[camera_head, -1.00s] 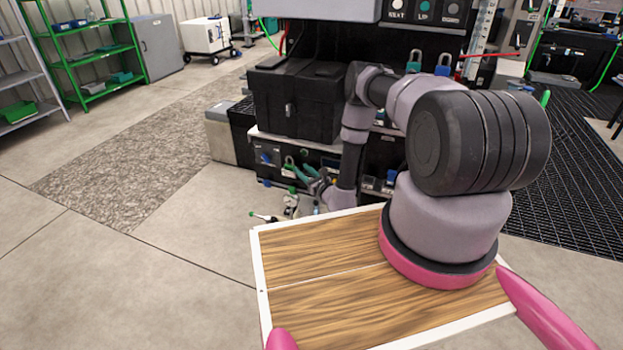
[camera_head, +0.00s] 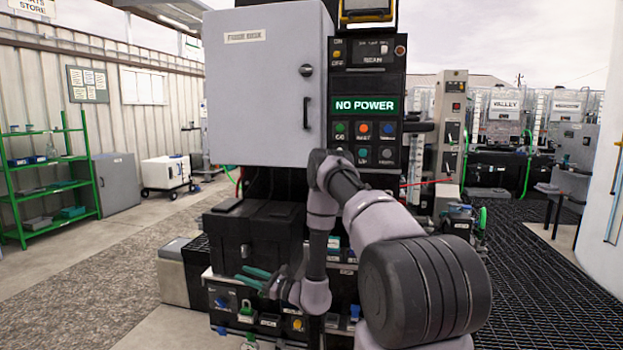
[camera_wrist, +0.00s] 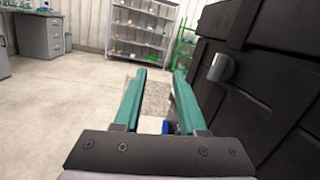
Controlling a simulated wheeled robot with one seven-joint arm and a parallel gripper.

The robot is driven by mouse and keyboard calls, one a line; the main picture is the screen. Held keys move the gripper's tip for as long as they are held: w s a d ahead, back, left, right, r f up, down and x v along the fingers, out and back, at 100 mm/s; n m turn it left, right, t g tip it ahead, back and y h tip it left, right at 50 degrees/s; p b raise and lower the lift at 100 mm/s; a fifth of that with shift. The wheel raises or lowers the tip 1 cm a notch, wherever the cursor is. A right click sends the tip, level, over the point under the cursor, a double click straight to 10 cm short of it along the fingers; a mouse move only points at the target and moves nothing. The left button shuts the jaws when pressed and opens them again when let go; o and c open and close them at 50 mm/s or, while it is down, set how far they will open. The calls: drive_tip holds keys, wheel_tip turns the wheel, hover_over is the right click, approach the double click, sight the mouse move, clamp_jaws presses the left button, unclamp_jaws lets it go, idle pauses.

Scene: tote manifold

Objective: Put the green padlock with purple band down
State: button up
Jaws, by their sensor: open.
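My gripper (camera_head: 252,276) has teal fingers and sits at the left front of the black machine, just above a panel of padlocks. In the wrist view my gripper (camera_wrist: 160,78) is open, with no padlock held between its fingertips. A small green padlock (camera_head: 249,343) shows at the bottom edge of the head view, below the gripper and apart from it. It is too small to tell whether it has a purple band. A teal padlock (camera_head: 333,243) hangs behind my arm. I cannot pick out the green padlock with purple band for certain.
A black case (camera_head: 250,235) stands close behind the gripper; its dark side (camera_wrist: 265,85) fills the right of the wrist view. A grey cabinet (camera_head: 265,85) stands above. The floor (camera_wrist: 60,115) to the left is clear.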

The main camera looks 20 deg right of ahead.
drive_tip(key=s+a+r+n+g+y, duration=0.1)
drive_tip(key=s+a+r+n+g, duration=0.2)
drive_tip(key=r, duration=0.4)
drive_tip(key=s+a+r+n+g+y, duration=0.1)
drive_tip(key=s+r+n+g, duration=0.1)
drive_tip(key=r+n+g, duration=0.45)
drive_tip(key=s+a+r+n+g+y, duration=0.1)
drive_tip(key=s+a+r+n+g, duration=0.15)
drive_tip(key=r, duration=0.65)
drive_tip(key=s+d+r+n+g+h, duration=0.15)
drive_tip(key=s+r+n+h, duration=0.35)
drive_tip(key=s+r, duration=0.5)
drive_tip(key=s+d+r+n+t+h, duration=0.1)
drive_tip(key=s+d+r+t+h, duration=0.2)
drive_tip(key=s, duration=0.5)
drive_tip(key=s+d+r+n+t+h, duration=0.2)
drive_tip(key=s+d+r+t+h, duration=0.2)
drive_tip(key=d, duration=0.6)
drive_tip(key=s+r+h, duration=0.2)
drive_tip(key=s+h, duration=0.1)
drive_tip(key=s, duration=0.1)
drive_tip(key=shift+d+r+n, duration=0.15)
drive_tip(key=shift+r+n, duration=0.15)
